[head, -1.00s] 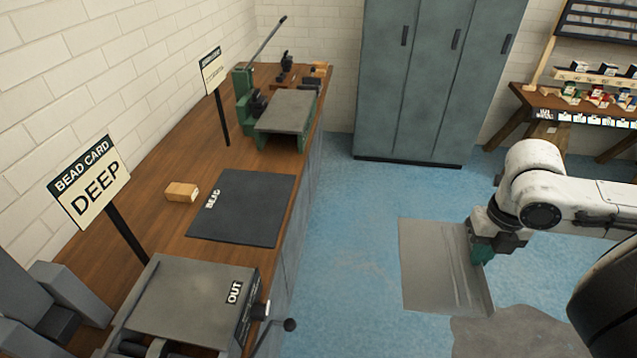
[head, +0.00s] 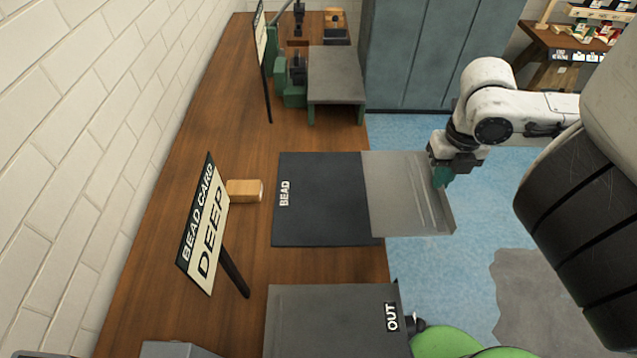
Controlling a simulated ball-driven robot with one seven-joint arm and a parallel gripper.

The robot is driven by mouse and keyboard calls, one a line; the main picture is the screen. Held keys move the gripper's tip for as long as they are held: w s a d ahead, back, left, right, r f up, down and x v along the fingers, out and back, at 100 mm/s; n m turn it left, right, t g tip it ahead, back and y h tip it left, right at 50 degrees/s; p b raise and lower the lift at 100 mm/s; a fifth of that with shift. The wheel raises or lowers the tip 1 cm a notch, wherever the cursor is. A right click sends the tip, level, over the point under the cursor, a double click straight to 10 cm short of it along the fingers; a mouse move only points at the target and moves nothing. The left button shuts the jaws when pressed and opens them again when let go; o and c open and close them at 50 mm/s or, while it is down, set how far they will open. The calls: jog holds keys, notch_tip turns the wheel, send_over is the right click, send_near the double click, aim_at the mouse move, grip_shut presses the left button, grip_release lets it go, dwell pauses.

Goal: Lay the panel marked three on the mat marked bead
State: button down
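A flat grey metal panel (head: 405,192) with faint grooves and a bent right edge is held by my gripper (head: 441,178) at that right edge. No number shows on the panel, so I cannot tell if it is panel three. The dark mat marked BEAD (head: 325,205) lies on the wooden bench. The panel's left edge overlaps the mat's right side in the head view, with most of the panel over the blue floor. I cannot tell whether it touches the mat. The gripper's fingertips are partly hidden behind the panel and wrist.
A wooden block (head: 245,191) sits left of the mat. A BEAD CARD DEEP sign (head: 205,225) stands nearer. A grey plate marked OUT (head: 325,320) is in front, and a green machine with a grey table (head: 336,76) behind. Grey lockers (head: 430,50) stand beyond.

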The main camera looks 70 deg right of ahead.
aim_at(401, 170)
jog(key=w+f+b, duration=0.1)
jog(key=b, duration=0.1)
jog(key=w+b, duration=0.1)
jog(key=w, duration=0.1)
jog(key=w+d+f+b, duration=0.1)
jog(key=b, duration=0.1)
jog(key=shift+w+d+f+b, duration=0.1)
jog(key=shift+w+f+b, duration=0.25)
jog(key=w, duration=0.2)
jog(key=w+p, duration=0.1)
jog(key=shift+w+d+f, duration=0.25)
jog(key=shift+d+f, duration=0.1)
jog(key=shift+d, duration=0.05)
jog(key=w+f, duration=0.2)
jog(key=w+d+f, duration=0.1)
jog(key=w+f, duration=0.1)
jog(key=shift+w+f, duration=0.1)
jog(key=shift+f, duration=0.3)
jog(key=shift+w+d+f, duration=0.2)
jog(key=shift+w+f, duration=0.3)
jog(key=shift+f, duration=0.15)
jog(key=shift+w+d+f, duration=0.1)
jog(key=shift+w+f, duration=0.05)
jog(key=shift+f, duration=1.55)
jog(key=shift+f, duration=0.25)
jog(key=c, duration=1.4)
grip_release()
jog(key=shift+o, duration=0.2)
jog(key=shift+r, duration=0.1)
